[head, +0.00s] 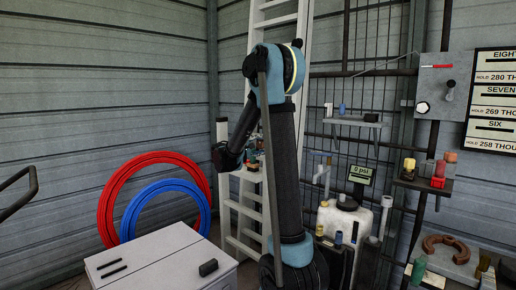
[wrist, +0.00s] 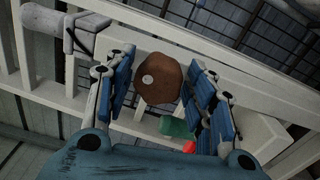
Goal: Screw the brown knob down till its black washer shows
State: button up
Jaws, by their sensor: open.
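The brown knob (wrist: 158,82) is faceted with a pale round spot on its face. In the wrist view it lies between the two blue-padded fingers of my gripper (wrist: 160,78), which are spread apart with a gap on each side of it. The gripper is open and holds nothing. No black washer can be made out; the knob's underside is hidden. In the head view my arm reaches down by the white ladder, and the knob cannot be made out there.
In the wrist view a green block (wrist: 178,127), a red piece (wrist: 190,147) and a grey cylinder (wrist: 65,27) are close by. The white ladder (head: 246,215) stands behind my arm. Red (head: 112,197) and blue hoops (head: 133,207) lean on the wall; a white cabinet (head: 150,250) stands in front.

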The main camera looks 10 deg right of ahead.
jog(key=c, duration=1.1)
jog(key=m, duration=0.5)
jog(key=shift+s+m, duration=0.1)
jog(key=shift+m, duration=1.5)
jog(key=shift+m, duration=0.7)
jog(key=m, duration=0.5)
jog(key=shift+m, duration=0.8)
